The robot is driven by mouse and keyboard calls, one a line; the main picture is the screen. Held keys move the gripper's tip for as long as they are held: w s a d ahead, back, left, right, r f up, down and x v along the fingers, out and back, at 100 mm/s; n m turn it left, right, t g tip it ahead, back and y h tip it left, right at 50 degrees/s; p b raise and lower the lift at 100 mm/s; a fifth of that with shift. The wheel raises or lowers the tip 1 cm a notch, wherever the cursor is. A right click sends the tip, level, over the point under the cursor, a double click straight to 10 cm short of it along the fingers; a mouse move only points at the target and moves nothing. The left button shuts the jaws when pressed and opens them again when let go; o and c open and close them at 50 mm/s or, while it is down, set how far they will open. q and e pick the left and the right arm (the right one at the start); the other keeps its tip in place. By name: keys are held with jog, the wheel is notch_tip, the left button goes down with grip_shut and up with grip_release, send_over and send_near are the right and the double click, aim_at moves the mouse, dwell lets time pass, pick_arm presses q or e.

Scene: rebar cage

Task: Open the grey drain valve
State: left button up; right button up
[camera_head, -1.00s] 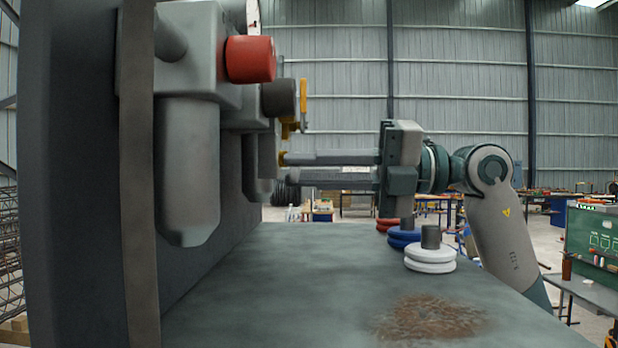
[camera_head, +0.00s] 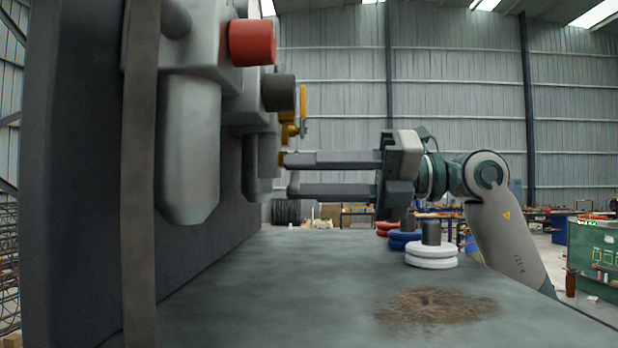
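I cannot clearly make out a grey drain valve. On the wall unit at left are a red round knob (camera_head: 252,43), a dark grey round knob (camera_head: 278,92) and brass fittings with an upright yellow lever (camera_head: 303,103). Grey bowls hang below: a near one (camera_head: 190,150) and a farther one (camera_head: 257,165). My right gripper (camera_head: 287,175) comes in from the right with its fingers level, one above the other, and apart. Its tips are beside the farther bowl, below the yellow lever, with a small brass piece (camera_head: 282,158) at the upper tip. I see nothing between the fingers. My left gripper is out of view.
A grey bench top (camera_head: 300,280) with a rusty patch (camera_head: 435,305) lies below. White rings (camera_head: 431,255), blue rings (camera_head: 403,240) and red rings (camera_head: 386,228) stand on it under my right arm. A vertical strap (camera_head: 140,180) crosses the near left.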

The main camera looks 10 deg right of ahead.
jog(key=shift+d, duration=0.1)
jog(key=s+d+b, duration=0.3)
jog(key=d+b, duration=0.3)
jog(key=d, duration=1.1)
jog(key=shift+s, duration=0.2)
